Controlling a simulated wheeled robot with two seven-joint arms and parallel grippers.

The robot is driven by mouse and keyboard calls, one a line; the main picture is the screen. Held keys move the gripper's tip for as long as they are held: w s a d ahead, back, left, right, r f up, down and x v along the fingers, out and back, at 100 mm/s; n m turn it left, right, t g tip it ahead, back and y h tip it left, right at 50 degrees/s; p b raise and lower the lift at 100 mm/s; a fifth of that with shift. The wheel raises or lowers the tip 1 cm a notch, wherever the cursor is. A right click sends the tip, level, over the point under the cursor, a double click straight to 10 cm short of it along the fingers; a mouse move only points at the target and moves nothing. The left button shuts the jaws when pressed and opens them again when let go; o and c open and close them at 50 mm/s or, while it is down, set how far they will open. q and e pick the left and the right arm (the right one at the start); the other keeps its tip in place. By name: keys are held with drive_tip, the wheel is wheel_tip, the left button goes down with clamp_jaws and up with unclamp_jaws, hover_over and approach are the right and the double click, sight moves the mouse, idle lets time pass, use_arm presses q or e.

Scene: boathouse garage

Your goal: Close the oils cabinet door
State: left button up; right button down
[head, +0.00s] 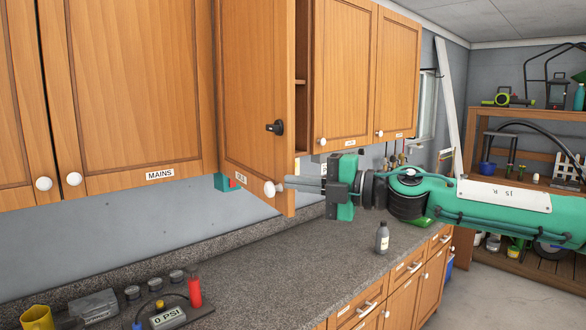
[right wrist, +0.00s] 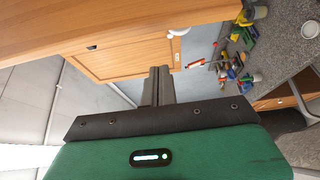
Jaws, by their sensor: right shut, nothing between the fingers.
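The oils cabinet door (head: 245,85) is a wooden upper door standing partly open, with a black latch (head: 275,127) on its face. Its label (head: 240,178) is small and partly readable. A white knob (head: 270,189) sits low near its free edge. My right gripper (head: 290,184) is shut and empty, its fingers pointing left at the door's lower free edge, close to the knob. I cannot tell whether they touch the door. In the right wrist view the shut fingers (right wrist: 159,72) show below a large wooden panel (right wrist: 100,25). My left gripper is out of view.
The mains cabinet (head: 130,90) is at the left, and closed upper doors (head: 345,70) are at the right. Below is a grey counter (head: 300,260) with a bottle (head: 382,238), a pressure gauge box (head: 168,317) and a red cylinder (head: 195,290). A shelf rack stands far right.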

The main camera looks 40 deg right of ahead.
drive_tip(key=shift+w+d+p, duration=0.35)
drive_tip(key=shift+w+p, duration=0.4)
drive_tip(key=shift+w, duration=0.2)
drive_tip(key=shift+w+d+p, duration=0.3)
drive_tip(key=shift+w+p, duration=0.45)
drive_tip(key=shift+w, duration=0.15)
drive_tip(key=shift+d, duration=0.1)
idle(0.6)
